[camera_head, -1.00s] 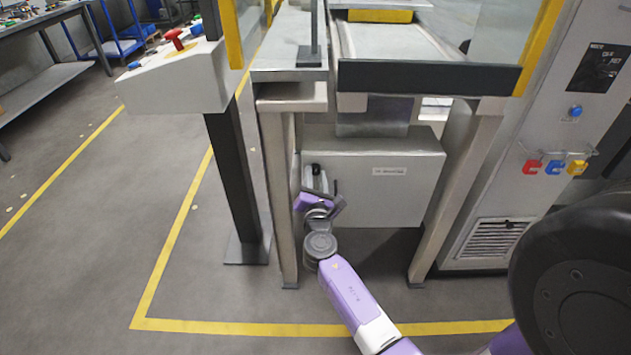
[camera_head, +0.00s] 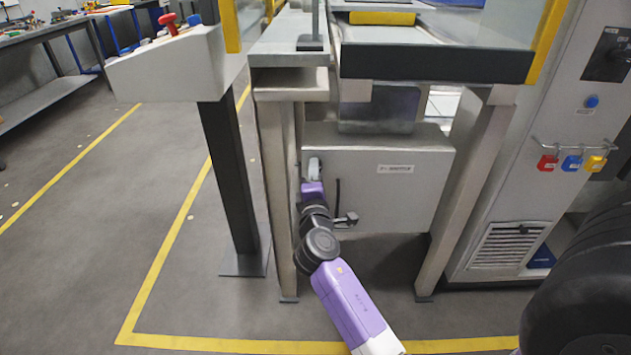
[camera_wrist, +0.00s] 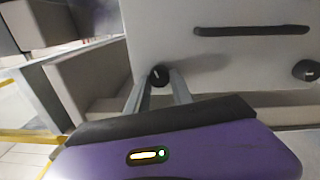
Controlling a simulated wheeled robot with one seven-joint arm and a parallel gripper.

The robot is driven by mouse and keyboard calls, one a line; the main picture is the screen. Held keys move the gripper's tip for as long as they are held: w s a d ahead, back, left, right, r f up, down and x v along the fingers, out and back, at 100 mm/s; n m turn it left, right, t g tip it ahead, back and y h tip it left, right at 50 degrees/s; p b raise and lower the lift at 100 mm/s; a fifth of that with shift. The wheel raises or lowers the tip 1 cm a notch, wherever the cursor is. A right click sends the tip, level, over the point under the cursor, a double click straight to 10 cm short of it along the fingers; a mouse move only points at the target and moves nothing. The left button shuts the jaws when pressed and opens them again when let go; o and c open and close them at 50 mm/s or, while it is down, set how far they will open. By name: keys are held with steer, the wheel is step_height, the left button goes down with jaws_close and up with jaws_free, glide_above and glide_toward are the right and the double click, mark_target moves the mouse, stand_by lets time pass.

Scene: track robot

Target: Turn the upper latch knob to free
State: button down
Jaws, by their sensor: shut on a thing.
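The grey cabinet box (camera_head: 400,195) stands under the conveyor table, with a dark bar handle (camera_wrist: 250,30) on its door. In the wrist view the dark round upper latch knob (camera_wrist: 158,76) with a pale mark sits between the two fingers of my gripper (camera_wrist: 157,88). The fingers are shut on it. A second dark knob (camera_wrist: 306,70) shows at the right of that view, apart from my gripper. In the head view my gripper (camera_head: 314,168) is at the upper left of the door and hides the upper knob.
A table leg (camera_head: 278,200) stands close at the left of my arm, and another leg (camera_head: 458,195) stands at the right. A control console (camera_head: 165,70) is on a dark post. Red, blue and yellow padlocks (camera_head: 572,163) hang on the right cabinet.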

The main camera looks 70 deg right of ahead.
steer(key=shift+m+b, duration=1.35)
steer(key=shift+m, duration=0.65)
steer(key=c, duration=1.1)
jaws_free()
steer(key=v, duration=0.7)
steer(key=shift+s+a, duration=0.15)
steer(key=shift+a, duration=0.25)
